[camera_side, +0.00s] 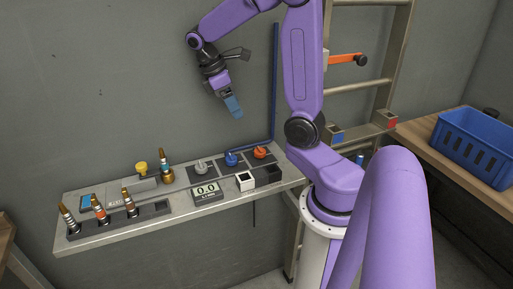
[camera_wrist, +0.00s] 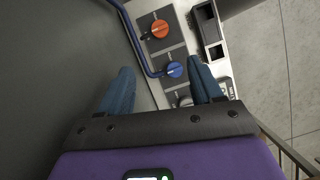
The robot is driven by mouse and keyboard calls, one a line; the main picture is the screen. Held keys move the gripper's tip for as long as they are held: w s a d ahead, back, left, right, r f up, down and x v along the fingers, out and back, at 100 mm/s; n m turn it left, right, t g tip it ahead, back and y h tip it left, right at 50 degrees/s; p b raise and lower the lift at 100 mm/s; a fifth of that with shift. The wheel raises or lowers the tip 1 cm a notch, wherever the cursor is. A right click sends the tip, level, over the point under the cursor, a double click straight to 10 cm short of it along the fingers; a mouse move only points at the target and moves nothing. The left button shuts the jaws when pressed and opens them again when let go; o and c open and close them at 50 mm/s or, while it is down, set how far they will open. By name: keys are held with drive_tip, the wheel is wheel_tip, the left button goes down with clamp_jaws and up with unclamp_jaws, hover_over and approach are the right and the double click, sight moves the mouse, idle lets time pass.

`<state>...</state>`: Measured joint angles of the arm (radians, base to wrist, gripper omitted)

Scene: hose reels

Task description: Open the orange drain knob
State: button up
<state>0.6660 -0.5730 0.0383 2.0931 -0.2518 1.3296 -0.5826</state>
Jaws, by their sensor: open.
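The orange drain knob (camera_side: 260,153) sits on a dark square plate at the right part of the shelf, beside the blue knob (camera_side: 231,158). In the wrist view the orange knob (camera_wrist: 159,28) is near the top, with a small dark pointer end at its lower left. The blue knob (camera_wrist: 174,70) lies below it, and a grey knob (camera_side: 201,167) is further left on the shelf in the side view. My gripper (camera_side: 236,112) has blue fingers and hangs in the air well above the shelf, apart from the knobs. In the wrist view its fingers (camera_wrist: 162,88) are spread wide with nothing between them.
A blue pipe (camera_side: 275,85) runs down the wall and along the shelf back to the knobs. A display reading 0.0 (camera_side: 206,191), a white-topped box (camera_side: 245,181) and a dark open box (camera_side: 268,176) stand in front. Hose nozzles (camera_side: 131,203) stand in a rack at left.

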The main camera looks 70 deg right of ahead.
sight(258, 150)
drive_tip(key=x, duration=1.7)
drive_tip(key=shift+a+f, duration=0.1)
drive_tip(key=shift+f, duration=0.05)
drive_tip(key=c, duration=1.1)
drive_tip(key=shift+o, duration=0.2)
drive_tip(key=shift+m, duration=0.3)
drive_tip(key=shift+w+m+g+y, duration=0.1)
drive_tip(key=shift+m+g+y, duration=0.35)
drive_tip(key=shift+m, duration=0.85)
drive_tip(key=o, duration=1.1)
drive_tip(key=shift+c, duration=0.2)
